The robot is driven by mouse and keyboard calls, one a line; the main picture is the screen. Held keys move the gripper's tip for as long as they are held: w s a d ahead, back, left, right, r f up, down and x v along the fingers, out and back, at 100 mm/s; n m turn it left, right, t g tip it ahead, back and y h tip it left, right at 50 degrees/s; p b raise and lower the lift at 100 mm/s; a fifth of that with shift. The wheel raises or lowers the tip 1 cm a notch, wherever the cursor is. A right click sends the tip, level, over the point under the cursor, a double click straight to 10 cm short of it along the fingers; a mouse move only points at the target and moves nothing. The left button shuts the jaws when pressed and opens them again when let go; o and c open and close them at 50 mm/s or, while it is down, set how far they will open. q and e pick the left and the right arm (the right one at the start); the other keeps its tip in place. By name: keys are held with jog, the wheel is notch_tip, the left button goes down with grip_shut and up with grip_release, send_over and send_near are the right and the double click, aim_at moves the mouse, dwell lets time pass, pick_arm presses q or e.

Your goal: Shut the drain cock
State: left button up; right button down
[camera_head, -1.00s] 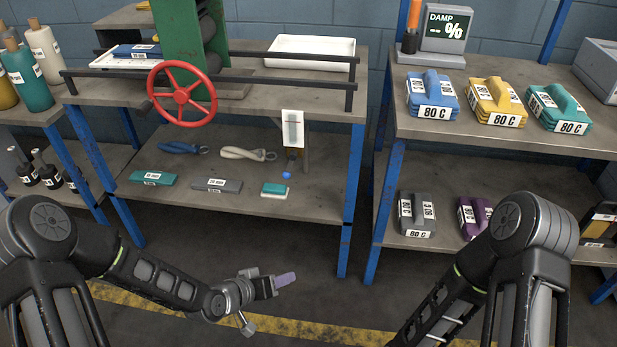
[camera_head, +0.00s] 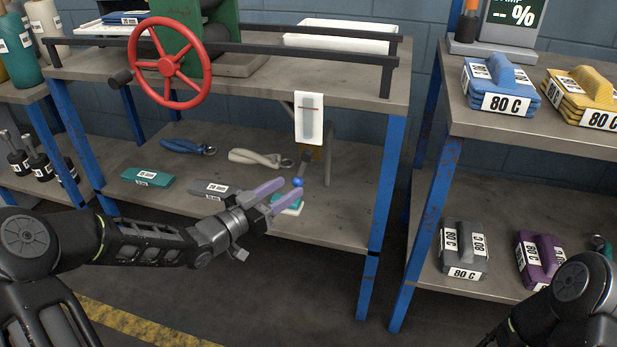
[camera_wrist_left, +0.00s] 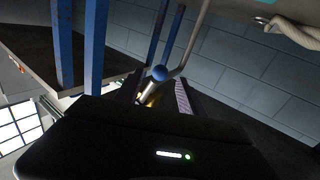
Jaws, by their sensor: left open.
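The drain cock's blue ball knob (camera_head: 298,182) is on a short lever that hangs, slightly tilted, from a brass-coloured fitting (camera_head: 312,154) below a white gauge plate (camera_head: 309,127). My left gripper (camera_head: 291,186) is open, its purple fingers reaching up to the knob from the lower left. In the left wrist view the knob (camera_wrist_left: 159,73) appears between the two fingers (camera_wrist_left: 157,92). I cannot tell whether either finger touches it. Of my right arm only a part shows at the lower right of the head view; its gripper is out of view.
The cock hangs below the bench top's front edge, above a lower shelf (camera_head: 335,222). A teal-and-white block (camera_head: 290,207) lies below the knob; pliers-like tools (camera_head: 258,158) lie behind. A blue bench leg (camera_head: 384,190) stands to the right, a red handwheel (camera_head: 170,63) upper left.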

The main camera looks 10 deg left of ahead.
pick_arm(q)
jog(key=b+x, duration=0.3)
jog(key=x, duration=0.5)
jog(key=shift+a, duration=0.1)
jog(key=shift+c, duration=0.2)
grip_shut()
dwell(1.2)
